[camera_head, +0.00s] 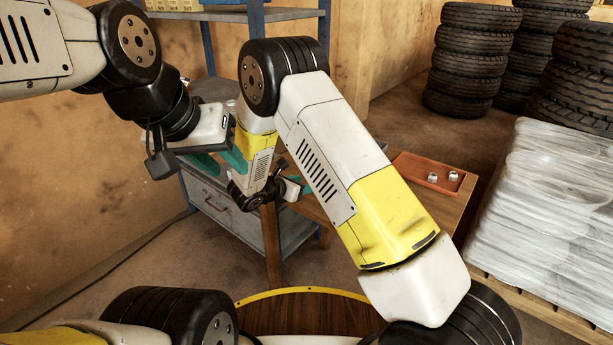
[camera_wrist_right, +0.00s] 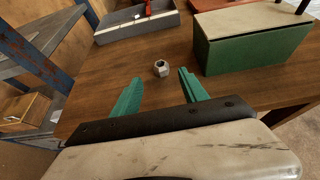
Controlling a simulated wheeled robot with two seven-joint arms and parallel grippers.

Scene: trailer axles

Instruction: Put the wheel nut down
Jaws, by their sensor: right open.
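The wheel nut (camera_wrist_right: 161,68), a silver hexagonal nut with a dark hole, lies on the wooden table (camera_wrist_right: 115,62) in the right wrist view. My right gripper (camera_wrist_right: 160,92) is open; its two teal fingers are apart, with the nut just beyond their tips, touching neither. In the head view my right gripper (camera_head: 299,186) is low behind my own arm, mostly hidden, and this nut cannot be made out. My left gripper (camera_head: 222,162) hangs at the left with teal fingers; whether they are apart is unclear.
A grey tray (camera_wrist_right: 138,28) and a green box with a pale top (camera_wrist_right: 255,50) stand beyond the nut. A red tray (camera_head: 408,166) with two nuts lies on the table's right part. A blue-framed shelf (camera_head: 325,30), stacked tyres (camera_head: 467,60) and a wrapped pallet (camera_head: 545,200) stand around.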

